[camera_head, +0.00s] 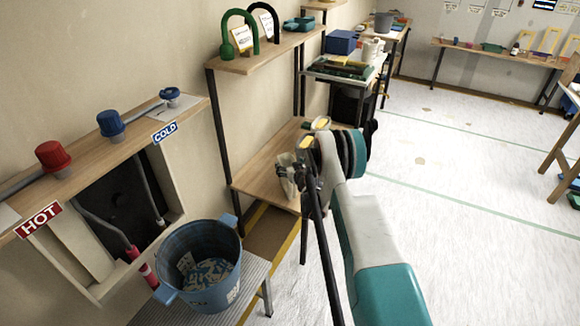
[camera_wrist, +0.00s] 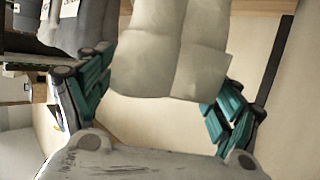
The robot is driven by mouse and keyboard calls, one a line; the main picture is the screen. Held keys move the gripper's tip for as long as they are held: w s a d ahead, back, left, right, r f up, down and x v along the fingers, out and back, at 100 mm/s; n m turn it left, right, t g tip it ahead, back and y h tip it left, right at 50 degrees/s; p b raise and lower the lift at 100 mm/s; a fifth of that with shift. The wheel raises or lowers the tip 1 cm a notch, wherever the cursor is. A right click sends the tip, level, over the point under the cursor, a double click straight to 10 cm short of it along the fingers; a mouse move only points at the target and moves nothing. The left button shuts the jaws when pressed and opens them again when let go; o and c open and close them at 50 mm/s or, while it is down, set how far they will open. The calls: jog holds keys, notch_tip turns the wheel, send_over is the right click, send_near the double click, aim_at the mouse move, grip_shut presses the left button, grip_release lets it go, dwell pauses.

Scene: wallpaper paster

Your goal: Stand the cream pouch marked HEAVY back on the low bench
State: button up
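A cream pouch (camera_wrist: 170,60) fills the upper middle of the wrist view, between the teal fingers of my gripper (camera_wrist: 160,100). Both fingers appear to press on its sides. No HEAVY marking shows on the visible face. In the head view, my gripper (camera_head: 292,186) is partly hidden by my own arm. A small pale part of the pouch (camera_head: 287,187) shows there, at the right front edge of a low wooden bench (camera_head: 262,172). I cannot tell whether the pouch touches the bench.
An upper shelf (camera_head: 262,60) with green and black arches stands above the low bench. A blue bucket (camera_head: 200,292) sits on a grey stand (camera_head: 258,272) at the lower left. The floor to the right is open.

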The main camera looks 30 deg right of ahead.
jog(key=shift+r, duration=0.1)
jog(key=p+v, duration=0.2)
jog(key=v, duration=0.5)
jog(key=shift+s+r+p, duration=0.15)
jog(key=shift+s+p, duration=0.05)
jog(key=shift+p, duration=0.15)
jog(key=shift+r, duration=0.1)
